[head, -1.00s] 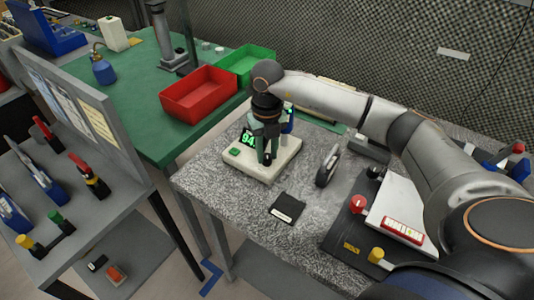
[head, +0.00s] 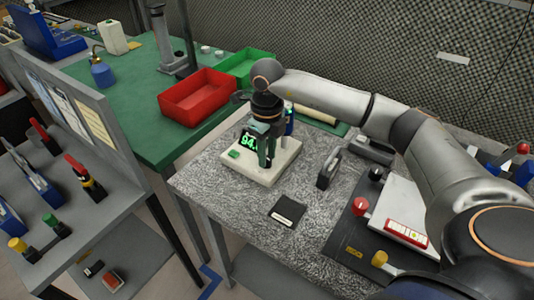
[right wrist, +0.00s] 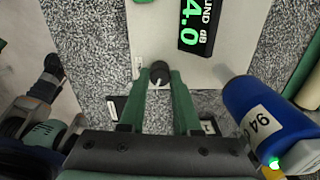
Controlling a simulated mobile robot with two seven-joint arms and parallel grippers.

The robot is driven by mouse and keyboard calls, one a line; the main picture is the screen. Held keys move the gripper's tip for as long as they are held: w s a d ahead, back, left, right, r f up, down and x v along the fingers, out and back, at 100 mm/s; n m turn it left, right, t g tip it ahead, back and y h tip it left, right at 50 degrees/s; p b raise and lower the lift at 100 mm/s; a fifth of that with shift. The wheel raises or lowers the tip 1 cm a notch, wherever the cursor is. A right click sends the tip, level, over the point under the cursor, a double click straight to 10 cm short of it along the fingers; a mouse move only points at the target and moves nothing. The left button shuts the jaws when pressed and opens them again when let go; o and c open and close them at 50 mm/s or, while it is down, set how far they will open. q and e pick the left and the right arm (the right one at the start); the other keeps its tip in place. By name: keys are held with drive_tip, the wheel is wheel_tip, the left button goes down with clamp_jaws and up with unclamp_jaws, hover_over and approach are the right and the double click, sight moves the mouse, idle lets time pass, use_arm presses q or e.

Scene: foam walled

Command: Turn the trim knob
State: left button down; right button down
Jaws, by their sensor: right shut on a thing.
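The trim knob (right wrist: 158,70) is a small dark round knob with a pale pointer mark, on the cream-coloured top of a bench meter (head: 284,163). The meter's green display (right wrist: 197,25) reads 94.0 in the right wrist view. My right gripper (right wrist: 160,76) points down at the meter, its green fingers shut on the knob from both sides. In the head view my right gripper (head: 266,160) hides the knob and part of the display. My left gripper is not in view.
A blue cylinder (right wrist: 262,115) labelled 94 stands close beside my right gripper. On the speckled bench lie a black card-like item (head: 287,211) and a grey upright handle (head: 329,168). A red bin (head: 198,97) and a green bin (head: 247,67) stand behind.

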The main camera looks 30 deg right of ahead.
drive_tip(key=shift+r, duration=0.1)
drive_tip(key=c, duration=0.6)
unclamp_jaws()
wheel_tip(320, 180, up, 12)
drive_tip(key=shift+r, duration=0.25)
idle(0.5)
